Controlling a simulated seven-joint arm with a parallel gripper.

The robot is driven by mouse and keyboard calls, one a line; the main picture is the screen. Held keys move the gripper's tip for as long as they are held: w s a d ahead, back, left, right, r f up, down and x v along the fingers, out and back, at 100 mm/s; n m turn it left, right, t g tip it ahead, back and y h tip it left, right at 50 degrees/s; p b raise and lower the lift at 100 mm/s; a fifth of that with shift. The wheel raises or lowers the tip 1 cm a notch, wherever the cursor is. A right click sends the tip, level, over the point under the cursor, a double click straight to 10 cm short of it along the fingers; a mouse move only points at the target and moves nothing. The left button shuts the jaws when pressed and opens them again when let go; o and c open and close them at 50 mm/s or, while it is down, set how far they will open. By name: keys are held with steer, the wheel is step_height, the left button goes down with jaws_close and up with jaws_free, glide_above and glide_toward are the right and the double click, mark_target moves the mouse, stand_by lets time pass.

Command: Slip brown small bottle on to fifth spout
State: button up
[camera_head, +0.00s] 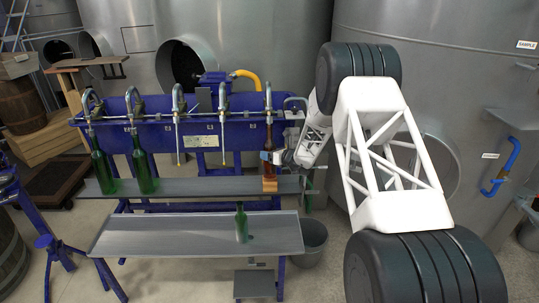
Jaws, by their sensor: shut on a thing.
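The blue filling machine (200,133) carries a row of hooked metal spouts. The fifth spout (268,97) is the rightmost of the row. The brown bottle (268,143) is upright directly below this spout, its neck in line with the spout tube. I cannot tell how far the tube is inside the neck. A wooden block (270,185) is under the bottle on the grey shelf; contact between them is too small to judge. My gripper (269,157) reaches in from the right and is shut on the brown bottle.
Two green bottles (103,168) (144,168) stand under the first two spouts on the grey shelf (210,186). The third and fourth spouts hang free. A smaller green bottle (241,222) stands on the lower tray (165,238). A grey bucket (313,240) is at the right.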

steer(key=shift+w+f+n+t+y, duration=0.15)
steer(key=shift+w+f+n+t, duration=0.2)
steer(key=shift+w, duration=0.35)
steer(key=shift+w+f+n+t+y, duration=0.15)
steer(key=shift+w+f+n, duration=0.2)
steer(key=shift+w, duration=0.35)
steer(key=shift+s+f, duration=0.15)
steer(key=shift+f, duration=0.9)
stand_by(0.8)
steer(key=o, duration=1.5)
steer(key=shift+s+d, duration=0.1)
steer(key=v, duration=0.7)
steer(key=shift+s+d, duration=0.15)
steer(key=shift+d, duration=0.05)
